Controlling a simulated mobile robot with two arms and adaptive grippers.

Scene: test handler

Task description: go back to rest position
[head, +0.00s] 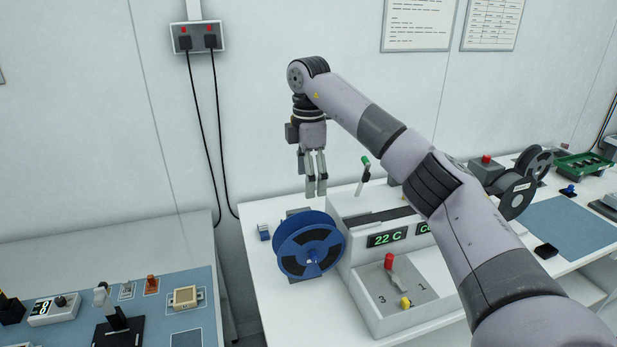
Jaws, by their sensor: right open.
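My right gripper (316,186) is at the upper middle of the head view, on the arm that comes in from the lower right. It points down, open and empty, in the air above the back of the white bench. It appears above the blue reel (309,247) and left of the white test handler (385,228) with its green "22 C" display, touching neither in the picture. My left gripper is not in view.
A lever with a green tip (365,167) stands on the handler near the gripper. The handler's front has a red knob (389,261) and a yellow knob (405,302). Black reels (517,193) and a green tray (584,165) are at right. A second bench (95,247) with small devices is at left.

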